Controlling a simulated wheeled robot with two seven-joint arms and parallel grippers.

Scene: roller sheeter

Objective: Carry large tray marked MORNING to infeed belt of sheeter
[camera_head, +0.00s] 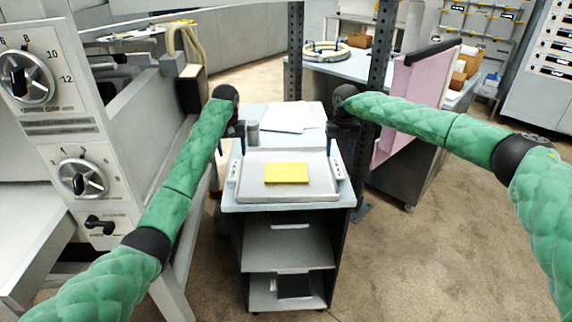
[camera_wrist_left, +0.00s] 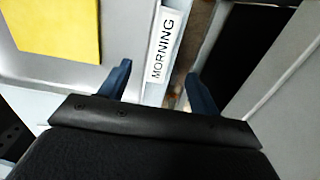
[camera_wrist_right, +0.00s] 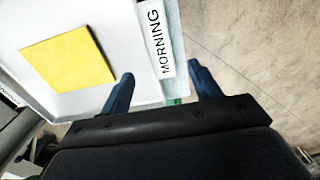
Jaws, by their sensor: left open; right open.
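The large tray (camera_head: 258,188) lies flat on top of a wheeled cart, with a yellow square (camera_head: 286,173) on it. In the left wrist view a white MORNING label (camera_wrist_left: 163,45) is on the tray's side, between the open fingers of my left gripper (camera_wrist_left: 158,88). In the right wrist view another MORNING label (camera_wrist_right: 156,38) is between the open fingers of my right gripper (camera_wrist_right: 160,88). In the head view my left gripper (camera_head: 238,146) is at the tray's left side and my right gripper (camera_head: 333,145) at its right side. I cannot tell whether any finger touches the tray.
The sheeter (camera_head: 75,130) with its dials stands at the left. A pink panel (camera_head: 415,95) and a table (camera_head: 350,68) stand behind to the right. The floor at right is clear.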

